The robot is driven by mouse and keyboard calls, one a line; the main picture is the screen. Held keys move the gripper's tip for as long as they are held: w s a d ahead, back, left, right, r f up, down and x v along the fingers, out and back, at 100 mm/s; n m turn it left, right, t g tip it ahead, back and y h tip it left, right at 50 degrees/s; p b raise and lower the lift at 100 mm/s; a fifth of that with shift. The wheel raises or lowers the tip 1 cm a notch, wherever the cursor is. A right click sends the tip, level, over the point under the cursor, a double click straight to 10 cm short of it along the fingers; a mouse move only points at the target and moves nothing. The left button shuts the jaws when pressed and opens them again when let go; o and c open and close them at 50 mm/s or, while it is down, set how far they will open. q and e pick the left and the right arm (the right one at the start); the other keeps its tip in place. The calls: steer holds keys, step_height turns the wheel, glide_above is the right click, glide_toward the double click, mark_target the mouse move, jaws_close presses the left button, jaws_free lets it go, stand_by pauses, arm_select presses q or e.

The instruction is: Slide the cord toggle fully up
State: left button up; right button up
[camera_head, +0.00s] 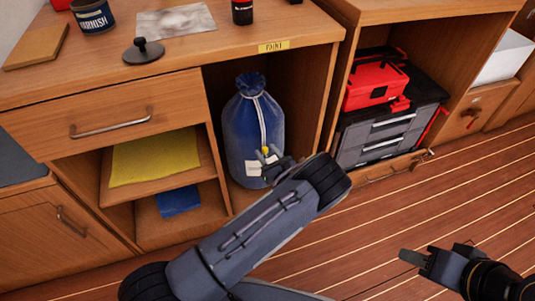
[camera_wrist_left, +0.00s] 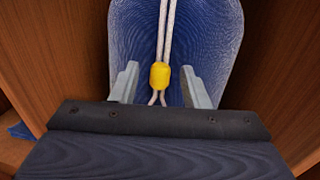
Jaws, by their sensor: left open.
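A blue drawstring bag (camera_head: 240,118) stands upright in the open cabinet bay, its neck gathered at the top. A white cord (camera_head: 262,118) hangs down its front in two strands. The yellow cord toggle (camera_wrist_left: 159,76) sits low on the cord, with short cord ends below it; it also shows in the head view (camera_head: 265,151). My left gripper (camera_wrist_left: 158,85) is open, with one finger on each side of the toggle and a gap to both. My right gripper (camera_head: 418,257) is at the lower right, away from the bag; its finger opening is unclear.
Wooden cabinet walls stand close on both sides of the bag. A red toolbox (camera_head: 375,80) on a grey drawer case (camera_head: 385,132) fills the bay to the right. A yellow cloth (camera_head: 150,158) lies on the left shelf. The plank floor (camera_head: 375,220) in front is clear.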

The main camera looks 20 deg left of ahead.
mark_target(259, 128)
arm_select(q)
steer(key=shift+w+a, duration=0.1)
jaws_close()
stand_by(0.3)
step_height(259, 128, up, 7)
steer(key=p, duration=0.4)
steer(key=shift+f, duration=0.25)
jaws_free()
